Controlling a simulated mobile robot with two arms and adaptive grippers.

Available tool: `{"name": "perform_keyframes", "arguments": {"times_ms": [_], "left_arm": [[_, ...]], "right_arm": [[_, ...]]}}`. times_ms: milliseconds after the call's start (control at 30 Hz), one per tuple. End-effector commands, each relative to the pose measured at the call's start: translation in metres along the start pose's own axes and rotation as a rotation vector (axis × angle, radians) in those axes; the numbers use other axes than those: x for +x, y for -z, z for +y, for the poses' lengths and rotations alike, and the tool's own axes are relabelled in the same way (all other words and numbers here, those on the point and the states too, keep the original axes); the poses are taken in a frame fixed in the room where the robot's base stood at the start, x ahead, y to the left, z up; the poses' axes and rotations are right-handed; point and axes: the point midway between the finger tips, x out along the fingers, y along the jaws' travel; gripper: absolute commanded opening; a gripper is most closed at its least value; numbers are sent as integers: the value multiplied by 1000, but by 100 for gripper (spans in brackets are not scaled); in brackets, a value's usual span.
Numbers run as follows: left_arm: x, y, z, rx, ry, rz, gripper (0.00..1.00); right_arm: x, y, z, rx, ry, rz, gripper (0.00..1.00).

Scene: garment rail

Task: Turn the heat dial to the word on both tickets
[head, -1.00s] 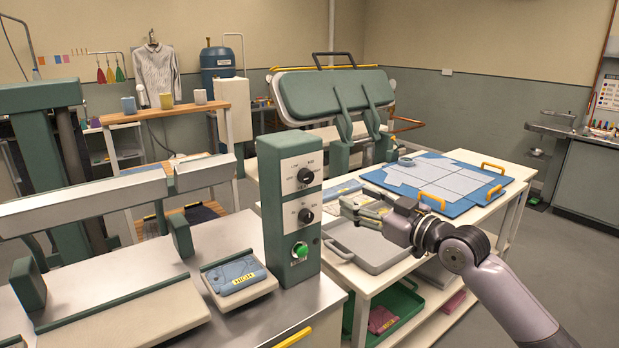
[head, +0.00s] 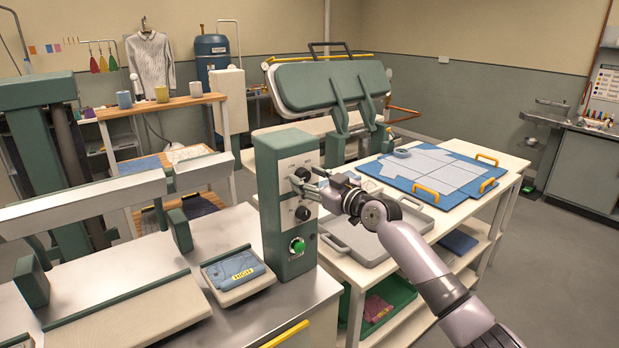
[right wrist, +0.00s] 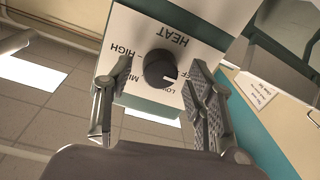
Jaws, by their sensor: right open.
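The heat dial (right wrist: 159,69) is a black knob with a white mark, on a white plate lettered HEAT, HIGH, MID, LOW and OFF, upside down in the right wrist view. Its mark points toward the LOW and OFF side; which word exactly, I cannot tell. My right gripper (right wrist: 158,83) is open, a finger on either side of the dial; contact is not clear. In the head view, my right gripper (head: 308,180) is at the upper dial of the green control post (head: 273,210). A yellow ticket (head: 242,275) reading HIGH lies on a folded blue cloth. I cannot make out a second ticket.
A second black dial (head: 303,213) and a green button (head: 297,246) sit below on the post. A grey tray (head: 375,250) is on the white table to the right. A small lettered tag (right wrist: 262,93) shows at the right of the wrist view.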

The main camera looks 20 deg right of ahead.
Motion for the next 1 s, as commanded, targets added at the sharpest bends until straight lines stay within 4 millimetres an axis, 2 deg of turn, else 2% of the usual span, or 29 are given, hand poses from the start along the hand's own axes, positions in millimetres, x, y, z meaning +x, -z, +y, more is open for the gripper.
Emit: {"name": "perform_keyframes", "arguments": {"times_ms": [200,900,1000], "left_arm": [[0,0,0,0,0,1,40],[0,1,0,2,-1,1,40],[0,1,0,2,-1,1,40]], "right_arm": [[0,0,0,0,0,1,49],[0,0,0,1,0,0,2],[0,0,0,2,0,0,2]]}}
